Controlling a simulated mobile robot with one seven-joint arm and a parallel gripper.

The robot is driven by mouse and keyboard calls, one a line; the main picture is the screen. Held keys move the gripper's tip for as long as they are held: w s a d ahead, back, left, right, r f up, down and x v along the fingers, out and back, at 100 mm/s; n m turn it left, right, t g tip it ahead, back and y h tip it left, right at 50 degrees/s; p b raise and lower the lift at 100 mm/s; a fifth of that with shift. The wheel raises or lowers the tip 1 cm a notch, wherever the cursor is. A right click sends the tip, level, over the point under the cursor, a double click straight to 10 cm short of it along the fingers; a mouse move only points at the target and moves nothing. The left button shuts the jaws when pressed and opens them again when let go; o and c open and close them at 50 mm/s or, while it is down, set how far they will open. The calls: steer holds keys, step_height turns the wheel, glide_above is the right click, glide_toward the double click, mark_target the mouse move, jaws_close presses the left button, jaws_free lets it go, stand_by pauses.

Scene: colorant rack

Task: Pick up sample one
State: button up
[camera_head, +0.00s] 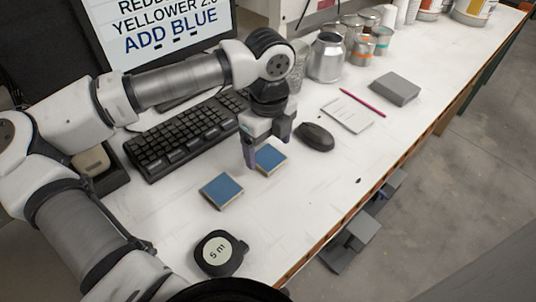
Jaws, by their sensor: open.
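Two square samples with blue tops and pale edges lie flat on the white workbench (345,165). One blue sample (270,160) is at my gripper, and the other blue sample (221,190) lies nearer and to the left. I see no label that tells which is sample one. My gripper (266,153) points down with its fingers apart, at the farther blue sample. One finger covers part of that sample's left side. I cannot tell whether the fingers touch it. The nearer sample is clear of my gripper.
A black mouse (315,136) lies just right of my gripper. A black keyboard (185,135) is to the left. A round tape measure (219,253) lies near the front. A notepad (347,114), a pink pencil (362,103) and a grey block (395,88) lie farther right. Cans (327,57) stand behind.

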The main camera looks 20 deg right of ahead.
mark_target(270, 158)
steer(key=shift+d+f, duration=0.1)
steer(key=shift+f, duration=1.35)
steer(key=c, duration=1.1)
step_height(270, 158, up, 20)
steer(key=b, duration=0.3)
